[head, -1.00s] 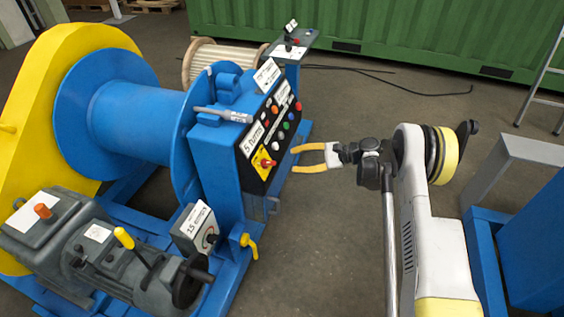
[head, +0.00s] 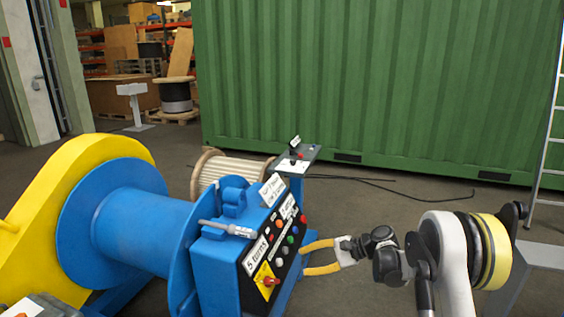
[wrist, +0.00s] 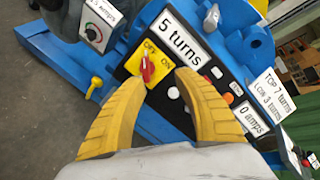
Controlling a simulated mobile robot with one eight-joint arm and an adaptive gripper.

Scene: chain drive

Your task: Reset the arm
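My gripper (head: 303,257) has two yellow fingers spread apart with nothing between them. In the head view it is just right of the blue control box (head: 212,262). In the wrist view the open fingers (wrist: 157,82) point at the panel, with a red switch (wrist: 147,68) on a yellow OFF/ON plate showing between them. The same red switch shows in the head view (head: 270,281). I cannot tell whether the fingertips touch the panel. A "5 turns" label (wrist: 180,34) sits beside the switch.
A blue drum (head: 130,235) with a yellow guard (head: 95,160) stands left of the box. Behind are a cable reel (head: 230,172), a pedestal (head: 300,160) and a green container (head: 380,80). A ladder (head: 550,120) stands at right. Black cable lies on the open floor.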

